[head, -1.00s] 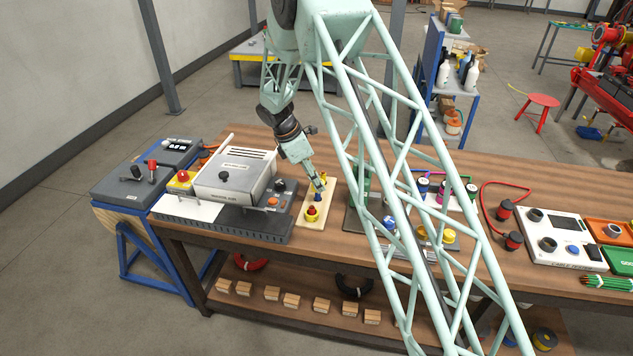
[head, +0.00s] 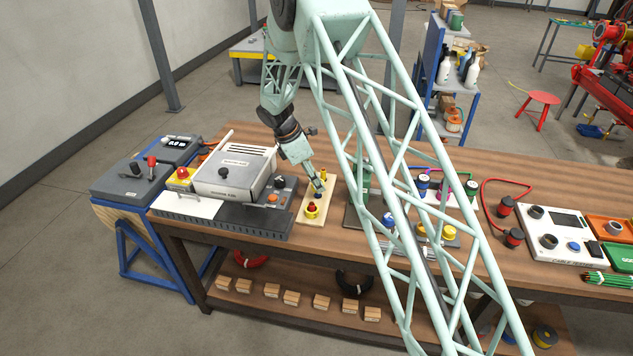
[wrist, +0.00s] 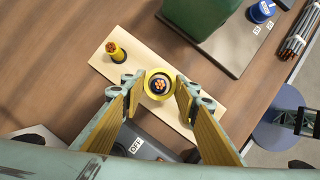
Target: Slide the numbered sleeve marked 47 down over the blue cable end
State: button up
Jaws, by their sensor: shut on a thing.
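My gripper (head: 319,188) points down over the pale wooden board (head: 304,217) on the bench. In the wrist view its two yellow-padded fingers (wrist: 158,88) are shut on a yellow ring-shaped sleeve (wrist: 159,73). The dark blue cable end (wrist: 159,86), with copper strands at its centre, shows inside the ring, roughly centred. How far down the sleeve sits on it I cannot tell. A little blue (head: 318,196) shows below the fingertips in the head view. The number on the sleeve is not readable.
A yellow cable end (wrist: 117,53) stands on the board, and a red one with a yellow collar (head: 312,210) stands at the board's front. A grey machine (head: 236,172) is close on the left. A green block (wrist: 200,22) is close on the other side.

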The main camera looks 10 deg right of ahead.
jog(key=shift+f+b, duration=0.5)
jog(key=shift+f, duration=0.85)
dwell(0.4)
jog(key=o, duration=0.8)
jog(key=shift+r, duration=0.15)
jog(key=v, duration=1.1)
jog(key=shift+a+r, duration=0.15)
jog(key=shift+r, duration=0.2)
jog(key=shift+r, duration=0.15)
